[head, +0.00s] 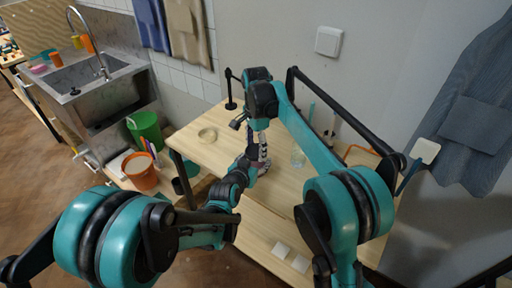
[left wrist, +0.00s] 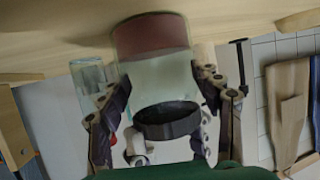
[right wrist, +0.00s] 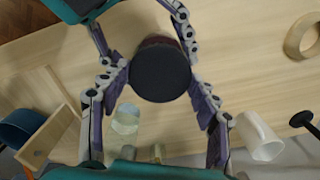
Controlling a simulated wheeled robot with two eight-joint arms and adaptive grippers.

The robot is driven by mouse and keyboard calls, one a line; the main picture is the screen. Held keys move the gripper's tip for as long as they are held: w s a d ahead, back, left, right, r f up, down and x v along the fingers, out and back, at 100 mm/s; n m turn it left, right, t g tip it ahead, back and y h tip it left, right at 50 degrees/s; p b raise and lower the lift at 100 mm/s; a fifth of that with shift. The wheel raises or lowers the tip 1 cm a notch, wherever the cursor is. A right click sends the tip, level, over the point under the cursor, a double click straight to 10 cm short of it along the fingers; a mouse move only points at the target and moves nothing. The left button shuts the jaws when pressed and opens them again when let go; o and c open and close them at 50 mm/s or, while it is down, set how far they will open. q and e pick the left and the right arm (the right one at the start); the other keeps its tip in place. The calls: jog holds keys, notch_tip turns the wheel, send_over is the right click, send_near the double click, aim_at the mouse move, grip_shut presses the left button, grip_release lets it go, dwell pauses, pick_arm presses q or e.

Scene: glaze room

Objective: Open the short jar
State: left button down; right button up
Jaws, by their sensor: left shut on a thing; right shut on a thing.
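The short jar (left wrist: 155,70) is clear glass with reddish-brown contents and stands on the wooden table. In the head view only a small reddish part of it (head: 263,168) shows between my grippers. Its round dark lid (right wrist: 160,72) shows from above in the right wrist view, and its edge shows at the jar's mouth in the left wrist view (left wrist: 168,120). My left gripper (left wrist: 165,95) is shut on the jar's side. My right gripper (right wrist: 160,78) is shut on the lid from above. I cannot tell whether a gap separates lid and jar.
A clear glass vessel (head: 298,157) stands close to the jar. A pale ring (head: 208,134) lies on the table (head: 205,152). A white cup (right wrist: 258,135) and a black stand (right wrist: 303,118) show in the right wrist view. The wall is close behind the table.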

jog(key=n, duration=4.1)
jog(key=shift+r, duration=0.1)
